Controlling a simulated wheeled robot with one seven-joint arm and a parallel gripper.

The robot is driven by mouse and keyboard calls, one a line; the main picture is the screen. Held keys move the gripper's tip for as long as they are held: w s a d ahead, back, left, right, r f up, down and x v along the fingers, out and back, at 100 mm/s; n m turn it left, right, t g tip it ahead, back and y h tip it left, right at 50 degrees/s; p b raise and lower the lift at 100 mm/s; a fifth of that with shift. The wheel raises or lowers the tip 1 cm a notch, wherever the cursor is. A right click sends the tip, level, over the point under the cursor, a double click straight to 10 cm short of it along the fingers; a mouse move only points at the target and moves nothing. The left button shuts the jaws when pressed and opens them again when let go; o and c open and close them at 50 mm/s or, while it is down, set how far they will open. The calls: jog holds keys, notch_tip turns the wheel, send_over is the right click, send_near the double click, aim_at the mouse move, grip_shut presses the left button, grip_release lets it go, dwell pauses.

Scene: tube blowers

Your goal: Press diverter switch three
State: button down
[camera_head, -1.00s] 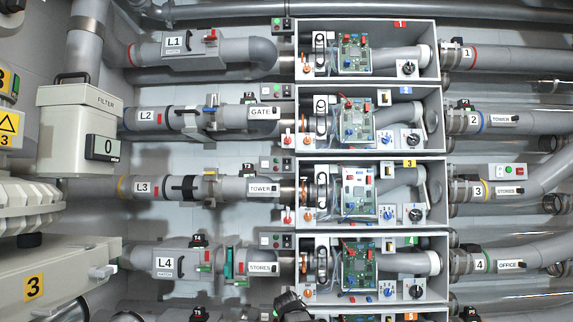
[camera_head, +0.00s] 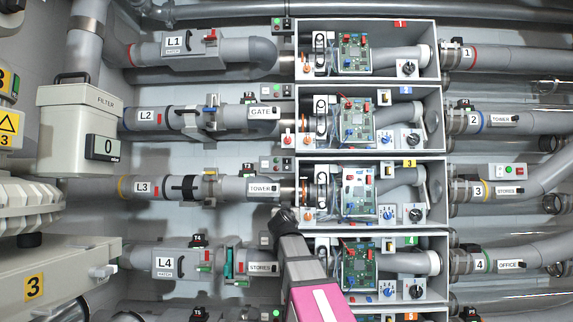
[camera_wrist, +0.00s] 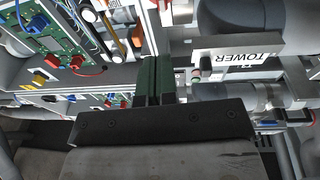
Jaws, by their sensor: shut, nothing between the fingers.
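Box three (camera_head: 441,195), marked with a yellow 3, is the third open box down in the head view. It holds a circuit board (camera_head: 359,194), a blue knob (camera_head: 387,213) and a black knob (camera_head: 416,214). I cannot tell from the labels which control is diverter switch three. My gripper (camera_head: 284,214) is just left of the box's lower left corner, below the TOWER label (camera_head: 263,188). It covers the spot where a small red-and-white switch showed before. In the wrist view, its dark green fingers (camera_wrist: 155,80) are shut and empty, left of the TOWER label (camera_wrist: 257,56); contact is unclear.
A small panel (camera_head: 275,164) with red and green buttons sits above the row-three pipe. Box two (camera_head: 439,122) is above and box four (camera_head: 444,268) below, partly covered by my arm. Grey pipes crowd both sides.

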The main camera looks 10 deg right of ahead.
aim_at(287, 160)
jog(key=s+a+r+t, duration=0.2)
jog(key=s+r+t, duration=0.1)
jog(key=r, duration=1)
jog(key=shift+s+r+n+y, duration=0.25)
jog(key=shift+s+n+y, duration=0.05)
jog(key=shift+y, duration=0.1)
jog(key=shift+w, duration=0.15)
jog(key=x, duration=1.4)
jog(key=shift+d+r, duration=0.1)
jog(key=shift+r, duration=0.1)
